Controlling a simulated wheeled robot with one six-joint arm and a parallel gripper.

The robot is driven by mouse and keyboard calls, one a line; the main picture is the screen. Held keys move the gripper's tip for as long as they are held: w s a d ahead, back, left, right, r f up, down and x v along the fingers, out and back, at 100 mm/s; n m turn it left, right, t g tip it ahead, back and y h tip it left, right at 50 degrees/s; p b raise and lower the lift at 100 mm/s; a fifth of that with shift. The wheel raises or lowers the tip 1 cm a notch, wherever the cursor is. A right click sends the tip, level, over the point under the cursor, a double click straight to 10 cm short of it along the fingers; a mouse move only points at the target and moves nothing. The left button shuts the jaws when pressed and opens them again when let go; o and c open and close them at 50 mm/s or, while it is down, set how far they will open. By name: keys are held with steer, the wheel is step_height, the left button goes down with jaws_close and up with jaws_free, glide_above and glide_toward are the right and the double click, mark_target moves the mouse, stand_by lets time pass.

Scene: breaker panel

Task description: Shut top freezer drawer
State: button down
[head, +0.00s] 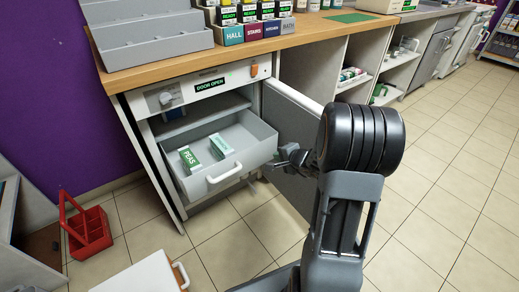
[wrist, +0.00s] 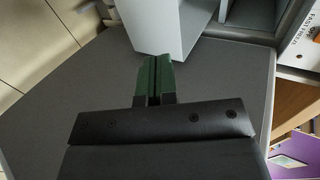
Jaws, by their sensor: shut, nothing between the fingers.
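The top freezer drawer (head: 245,150) is a grey bin pulled out of the freezer, with a white handle (head: 224,174) on its front. It holds two green-and-white boxes, one reading PEAS (head: 189,159). The freezer door (head: 290,108) stands open to the right of the drawer. My gripper (head: 284,155) is at the drawer's right front corner, between drawer and door. In the wrist view, the green fingers (wrist: 153,80) are together and empty, with their tips close to the pale drawer (wrist: 165,25). I cannot tell whether they touch it.
The freezer panel (head: 205,86) reads DOOR OPEN. A wooden counter (head: 175,65) runs above. A red caddy (head: 88,230) stands on the floor at left, and a white piece with a handle (head: 145,274) is at bottom. Tiled floor (head: 225,240) is clear before the drawer.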

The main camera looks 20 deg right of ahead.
steer(key=b, duration=0.3)
glide_toward(256, 146)
step_height(256, 146, down, 4)
steer(key=w+a, duration=0.1)
steer(key=w, duration=0.1)
steer(key=shift+w+a+r, duration=0.1)
steer(key=shift+w+a, duration=0.05)
steer(key=shift+w, duration=0.45)
steer(key=shift+w+a, duration=0.15)
steer(key=shift+w, duration=0.45)
steer(key=shift+w+a, duration=0.15)
steer(key=shift+w, duration=0.6)
steer(key=shift+w, duration=0.1)
